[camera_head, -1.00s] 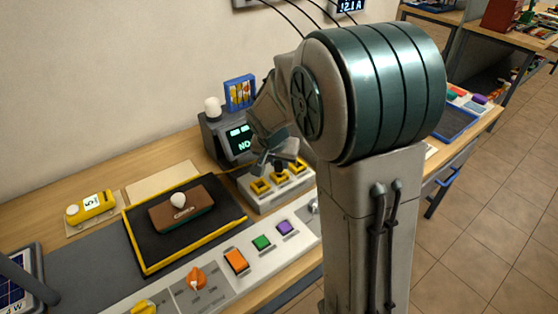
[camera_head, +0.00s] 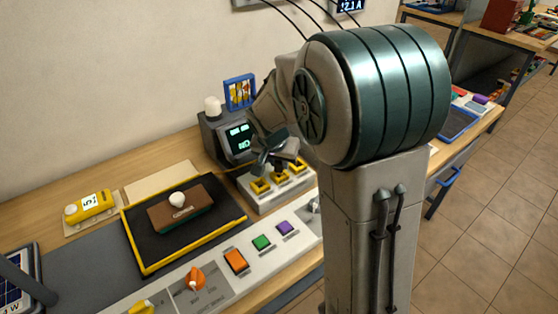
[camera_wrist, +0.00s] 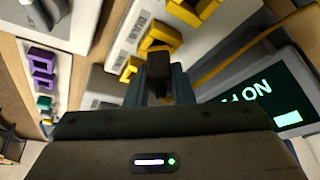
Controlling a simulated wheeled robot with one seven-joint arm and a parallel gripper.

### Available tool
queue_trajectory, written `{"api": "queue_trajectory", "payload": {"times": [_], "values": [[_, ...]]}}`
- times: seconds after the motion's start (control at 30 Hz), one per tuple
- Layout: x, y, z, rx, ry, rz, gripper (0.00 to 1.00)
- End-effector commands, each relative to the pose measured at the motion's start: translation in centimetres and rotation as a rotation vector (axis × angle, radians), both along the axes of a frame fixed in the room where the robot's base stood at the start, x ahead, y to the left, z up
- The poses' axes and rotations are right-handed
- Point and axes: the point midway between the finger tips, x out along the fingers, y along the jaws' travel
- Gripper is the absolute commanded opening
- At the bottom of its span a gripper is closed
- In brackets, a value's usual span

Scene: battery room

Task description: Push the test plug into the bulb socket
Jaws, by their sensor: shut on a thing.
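My gripper (camera_head: 274,158) is lowered over the white socket panel (camera_head: 262,206) at the back of the bench. In the wrist view its fingers (camera_wrist: 166,88) are shut on a dark block, which I take to be the test plug (camera_wrist: 159,68). The plug's tip is directly beside or over a yellow socket frame (camera_wrist: 167,34); whether it is inside cannot be told. In the head view, yellow sockets (camera_head: 261,186) sit in a row on the panel, partly hidden by my gripper. Their labels are not clearly readable, so I cannot tell which is the bulb socket.
A grey tester with a lit screen (camera_head: 239,139) stands just behind the sockets. A brown block (camera_head: 181,213) lies on a yellow-edged black tray (camera_head: 148,268).

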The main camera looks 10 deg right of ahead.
Motion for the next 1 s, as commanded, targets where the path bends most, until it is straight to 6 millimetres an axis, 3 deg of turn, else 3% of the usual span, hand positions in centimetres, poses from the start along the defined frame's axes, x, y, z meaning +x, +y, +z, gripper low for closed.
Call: {"api": "queue_trajectory", "payload": {"times": [0.43,0.47,0.77,1.0], "values": [[0.0,0.0,-1.0,0.0,0.0,0.0,0.0],[0.0,0.0,-0.9,0.0,0.0,0.0,0.3],[0.0,0.0,-0.7,0.0,0.0,0.0,0.3],[-0.5,0.4,0.9,0.001,-0.002,0.001,0.3]]}}
